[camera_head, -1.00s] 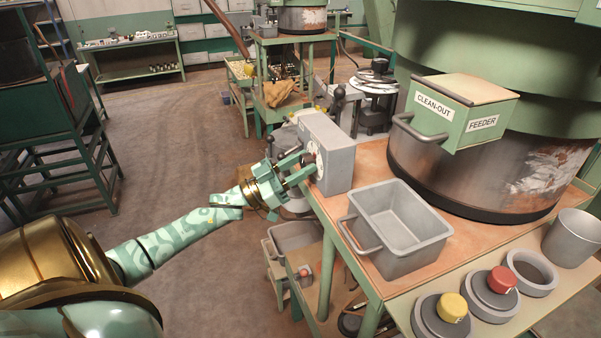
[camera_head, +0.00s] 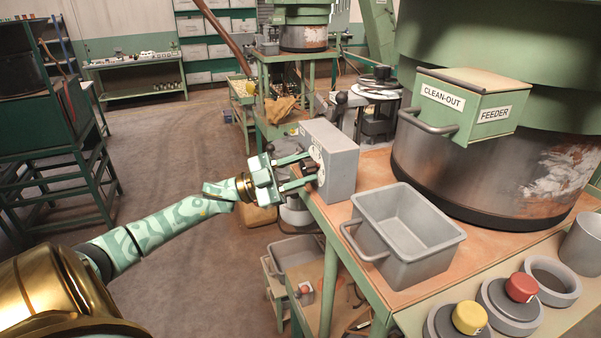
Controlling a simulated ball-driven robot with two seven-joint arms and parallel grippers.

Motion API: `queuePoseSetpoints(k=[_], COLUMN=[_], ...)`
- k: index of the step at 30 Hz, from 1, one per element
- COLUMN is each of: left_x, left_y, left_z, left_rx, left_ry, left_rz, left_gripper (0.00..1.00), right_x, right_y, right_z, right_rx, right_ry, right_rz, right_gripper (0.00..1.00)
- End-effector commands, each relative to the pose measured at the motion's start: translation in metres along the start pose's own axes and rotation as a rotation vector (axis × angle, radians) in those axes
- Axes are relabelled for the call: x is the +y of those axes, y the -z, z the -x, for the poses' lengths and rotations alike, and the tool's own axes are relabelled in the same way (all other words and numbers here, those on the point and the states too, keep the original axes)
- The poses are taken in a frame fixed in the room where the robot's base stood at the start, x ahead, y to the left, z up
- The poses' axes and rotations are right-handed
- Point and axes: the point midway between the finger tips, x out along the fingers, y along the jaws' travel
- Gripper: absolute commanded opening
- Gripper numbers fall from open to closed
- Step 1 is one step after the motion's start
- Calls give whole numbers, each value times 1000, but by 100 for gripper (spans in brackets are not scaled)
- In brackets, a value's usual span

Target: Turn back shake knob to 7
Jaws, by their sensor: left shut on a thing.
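A grey control box (camera_head: 342,172) stands on the table's left edge. Its left face carries a pale round dial (camera_head: 317,154) with a dark knob (camera_head: 309,166) at its middle. My left gripper (camera_head: 307,173) reaches in from the left and is shut on this knob, one finger above and one below. The fingers partly cover the dial, and its numbers and the knob's pointer are too small to read. My right gripper does not show.
A grey bin (camera_head: 437,253) with a handle sits just right of the box. Behind it stands a large hopper bowl (camera_head: 470,190) with a green CLEAN-OUT feeder box (camera_head: 470,110). Yellow (camera_head: 469,317) and red (camera_head: 521,286) buttons are at front right. The floor (camera_head: 190,140) at left is clear.

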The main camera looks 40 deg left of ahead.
Motion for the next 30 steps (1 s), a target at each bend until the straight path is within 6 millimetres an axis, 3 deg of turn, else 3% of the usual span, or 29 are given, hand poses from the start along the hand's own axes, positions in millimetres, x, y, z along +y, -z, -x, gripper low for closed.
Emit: queuePoseSetpoints(k=[12, 13, 15, 25, 30], left_x=[0, 0, 0, 0, 2], left_y=[0, 0, 0, -1, -2], left_z=[0, 0, 0, 4, 30], left_rx=[-1, -1, -1, -2, -5], left_ry=[-2, -2, -2, -2, -4], left_rz=[-6, -6, -6, -5, -3], left_gripper=[14, 42, 59, 59, 59], right_x=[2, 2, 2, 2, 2], right_y=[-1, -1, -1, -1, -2], right_z=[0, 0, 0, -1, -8], right_rx=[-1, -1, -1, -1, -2], right_ry=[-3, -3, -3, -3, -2], right_rz=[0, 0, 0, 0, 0], right_gripper=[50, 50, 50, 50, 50])
